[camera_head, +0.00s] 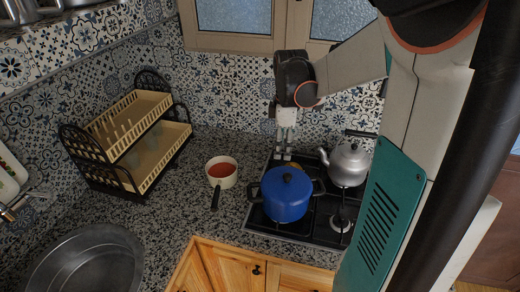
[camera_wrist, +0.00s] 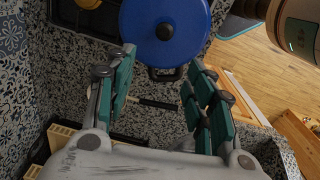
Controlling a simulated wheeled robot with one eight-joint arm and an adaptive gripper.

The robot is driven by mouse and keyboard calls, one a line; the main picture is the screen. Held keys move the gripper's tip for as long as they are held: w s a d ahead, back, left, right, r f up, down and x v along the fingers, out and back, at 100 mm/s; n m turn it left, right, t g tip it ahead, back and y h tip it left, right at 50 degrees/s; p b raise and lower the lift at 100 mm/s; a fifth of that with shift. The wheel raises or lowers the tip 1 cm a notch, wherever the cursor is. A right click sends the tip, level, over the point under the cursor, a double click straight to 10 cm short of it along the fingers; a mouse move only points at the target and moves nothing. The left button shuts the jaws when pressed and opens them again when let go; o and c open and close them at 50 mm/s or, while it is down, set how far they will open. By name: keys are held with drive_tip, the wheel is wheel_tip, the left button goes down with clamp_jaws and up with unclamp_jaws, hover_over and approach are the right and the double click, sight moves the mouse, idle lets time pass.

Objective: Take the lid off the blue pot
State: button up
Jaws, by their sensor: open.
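The blue pot (camera_head: 286,204) stands on the left part of the stove, with a blue lid (camera_head: 274,182) on it and a black knob (camera_head: 288,178) at the lid's centre. My gripper (camera_head: 283,156) hangs pointing down, above and behind the pot in the head view, apart from the knob. In the wrist view the lid (camera_wrist: 140,22) and its knob (camera_wrist: 166,31) show at the top, beyond the fingertips. My gripper (camera_wrist: 158,68) is open there, with nothing between its fingers. A dark side handle of the pot (camera_wrist: 166,75) appears between the fingertips. The pot's inside is hidden.
A grey kettle (camera_head: 348,165) stands right of the pot on the stove (camera_head: 322,232). A white saucepan (camera_head: 221,170) with red contents is left of the pot. A two-tier dish rack (camera_head: 135,140) and a round sink (camera_head: 88,265) are further left. The tiled wall (camera_head: 228,85) is close behind.

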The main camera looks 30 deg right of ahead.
drive_tip(key=d, duration=0.1)
hover_over(288, 175)
drive_tip(key=f, duration=0.7)
drive_tip(key=shift+w+a+f+b, duration=0.1)
drive_tip(key=shift+w+f+b, duration=0.2)
drive_tip(key=shift+w+f, duration=0.05)
drive_tip(key=shift+s+f, duration=0.2)
drive_tip(key=shift+f, duration=1.25)
drive_tip(key=shift+s+f, duration=0.15)
drive_tip(key=shift+f, duration=1.25)
drive_tip(key=shift+c, duration=0.3)
clamp_jaws()
